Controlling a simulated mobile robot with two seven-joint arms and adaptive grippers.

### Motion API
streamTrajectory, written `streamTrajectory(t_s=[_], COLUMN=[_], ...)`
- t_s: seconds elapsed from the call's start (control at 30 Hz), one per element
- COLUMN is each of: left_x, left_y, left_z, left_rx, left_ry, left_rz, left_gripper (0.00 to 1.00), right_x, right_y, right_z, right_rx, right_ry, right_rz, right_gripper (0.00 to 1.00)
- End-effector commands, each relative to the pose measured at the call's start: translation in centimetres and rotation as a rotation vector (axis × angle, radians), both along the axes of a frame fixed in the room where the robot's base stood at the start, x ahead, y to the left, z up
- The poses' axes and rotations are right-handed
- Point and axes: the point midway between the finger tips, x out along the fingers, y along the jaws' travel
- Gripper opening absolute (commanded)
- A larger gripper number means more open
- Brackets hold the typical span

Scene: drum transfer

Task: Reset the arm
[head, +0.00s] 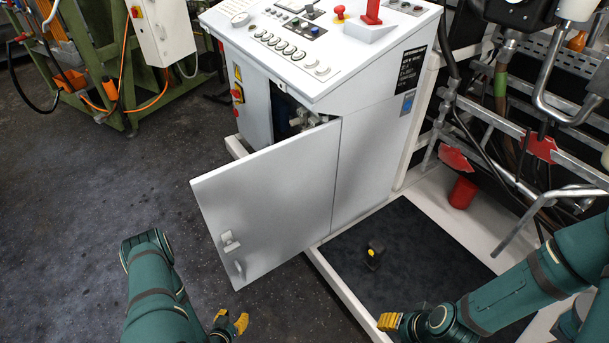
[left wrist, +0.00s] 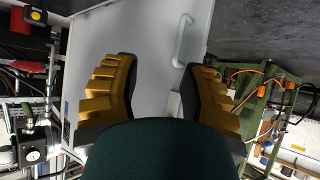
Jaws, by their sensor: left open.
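My left gripper (head: 231,319) shows at the bottom edge of the head view, low in front of the open cabinet door. In the left wrist view my left gripper (left wrist: 160,80) has its two yellow ribbed fingers wide apart, with nothing between them. Beyond them is the grey door face with a white bar handle (left wrist: 183,40). My left arm (head: 158,295) is bent, its elbow up at the lower left. My right gripper (head: 400,316) is low at the bottom right, above the dark mat's near edge. Its fingers are partly hidden, and I see nothing held.
The cabinet door (head: 275,205) stands swung open towards me. The control console (head: 370,130) is behind it. A small black and yellow object (head: 374,254) sits on the dark mat (head: 420,235). Pipes and a frame (head: 480,110) crowd the right. Bare floor (head: 100,200) lies left.

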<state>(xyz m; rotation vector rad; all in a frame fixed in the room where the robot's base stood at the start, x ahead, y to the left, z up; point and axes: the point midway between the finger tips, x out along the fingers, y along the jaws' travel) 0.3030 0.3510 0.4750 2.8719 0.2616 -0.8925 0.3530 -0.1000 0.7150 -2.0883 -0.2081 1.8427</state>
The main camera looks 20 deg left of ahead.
Motion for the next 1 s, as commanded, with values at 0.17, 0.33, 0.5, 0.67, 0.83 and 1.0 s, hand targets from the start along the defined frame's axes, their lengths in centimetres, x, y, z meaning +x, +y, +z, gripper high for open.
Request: streamTrajectory(t_s=[0.17, 0.33, 0.5, 0.67, 0.83, 1.0], left_x=[6.2, 10.3, 10.1, 7.3, 5.3, 4.9], left_y=[-2.9, -9.4, -17.3, -22.6, -24.8, -25.1], left_z=[3.8, 9.7, 16.6, 21.6, 23.8, 24.0], left_rx=[-0.096, -0.222, -0.330, -0.387, -0.408, -0.412], left_ry=[0.139, 0.331, 0.537, 0.696, 0.779, 0.793], left_rz=[-0.056, -0.114, -0.183, -0.231, -0.251, -0.253], left_gripper=[0.43, 0.43, 0.43, 0.43, 0.43, 0.43], right_x=[-0.1, -0.1, -0.1, -0.1, -0.1, -0.1], right_y=[0.0, 0.0, 0.0, 0.0, 0.0, 0.0], right_z=[0.0, 0.0, 0.0, 0.0, 0.0, 0.0], right_rx=[0.000, 0.000, 0.000, 0.000, 0.000, 0.000], right_ry=[0.001, 0.001, 0.001, 0.001, 0.001, 0.001], right_rz=[0.000, 0.000, 0.000, 0.000, 0.000, -0.001], right_gripper=[0.47, 0.47, 0.47, 0.47, 0.47, 0.47])
